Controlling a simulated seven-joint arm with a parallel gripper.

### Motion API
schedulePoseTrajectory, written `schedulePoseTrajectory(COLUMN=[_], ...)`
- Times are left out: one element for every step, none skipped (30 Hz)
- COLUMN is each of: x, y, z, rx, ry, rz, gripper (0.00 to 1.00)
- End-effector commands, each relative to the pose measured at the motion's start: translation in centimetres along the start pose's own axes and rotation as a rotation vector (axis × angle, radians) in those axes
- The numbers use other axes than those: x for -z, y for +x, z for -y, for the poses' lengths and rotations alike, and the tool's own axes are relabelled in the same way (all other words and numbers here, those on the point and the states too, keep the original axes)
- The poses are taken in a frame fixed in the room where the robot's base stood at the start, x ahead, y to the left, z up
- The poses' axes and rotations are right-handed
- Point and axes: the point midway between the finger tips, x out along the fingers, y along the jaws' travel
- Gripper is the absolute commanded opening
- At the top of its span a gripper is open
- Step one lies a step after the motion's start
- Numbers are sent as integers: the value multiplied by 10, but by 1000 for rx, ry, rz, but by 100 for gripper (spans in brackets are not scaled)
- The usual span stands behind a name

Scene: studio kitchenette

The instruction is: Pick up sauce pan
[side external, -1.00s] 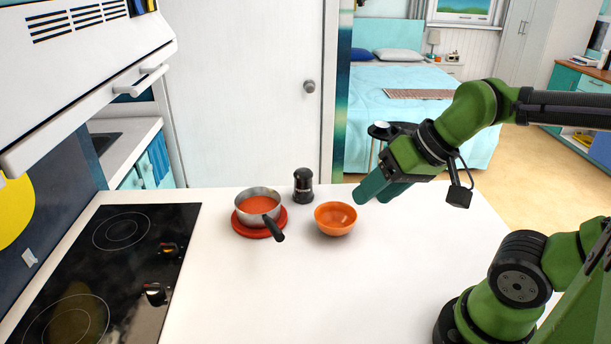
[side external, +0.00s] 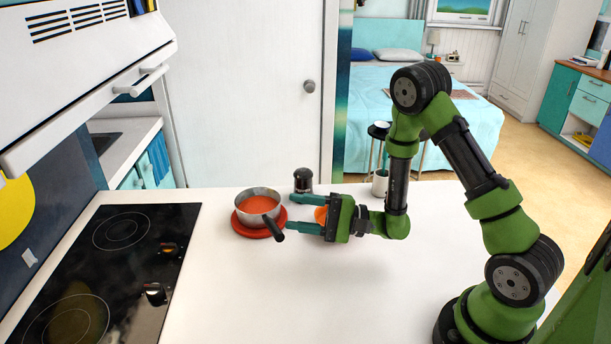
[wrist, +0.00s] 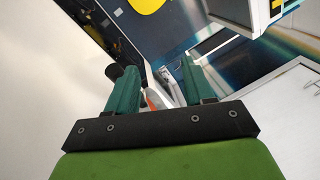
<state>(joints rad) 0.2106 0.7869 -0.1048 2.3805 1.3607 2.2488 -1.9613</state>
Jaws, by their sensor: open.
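The sauce pan (side external: 258,204) is a small silver pan with orange-red contents and a black handle pointing toward the lower right. It stands on a red round trivet (side external: 242,231) on the white counter. My gripper (side external: 291,212) is open, just right of the pan, with its fingers pointing left and the handle close to the nearer fingertip. I cannot tell whether they touch. In the wrist view my gripper (wrist: 158,68) has its fingers apart, with a sliver of orange and grey between them. A dark rounded shape shows beside the left finger; what it is stays unclear.
An orange bowl (side external: 320,214) is mostly hidden behind my gripper. A black pepper grinder (side external: 303,180) stands behind the pan. A black cooktop (side external: 110,260) lies to the left under a white range hood (side external: 85,75). The front of the counter is clear.

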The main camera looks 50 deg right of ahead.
Motion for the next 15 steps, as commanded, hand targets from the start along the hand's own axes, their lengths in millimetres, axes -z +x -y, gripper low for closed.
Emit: schedulePoseTrajectory(x=[19, 25, 28, 29, 30, 30, 31, 31, 32, 32, 33, 34, 35, 36, 37], y=[-8, -11, -11, -12, -12, -12, -13, -13, -12, -10, -7, -2, 1, 4, 7], z=[-12, -20, -28, -33, -38, -43, -46, -49, -51, -52, -53, -54, -54, -54, -54], rx=[17, 16, 8, -1, -11, -22, -30, -36, -42, -45, -47, -48, -48, -48, -47], ry=[-13, -31, -53, -65, -76, -86, -93, -99, -106, -109, -111, -114, -114, -114, -113], rz=[-89, -135, -173, -194, -213, -233, -245, -254, -261, -266, -267, -268, -268, -267, -269], gripper=[52, 52, 52, 52, 52, 52, 52, 52, 52, 52, 52, 52, 52, 52, 52])
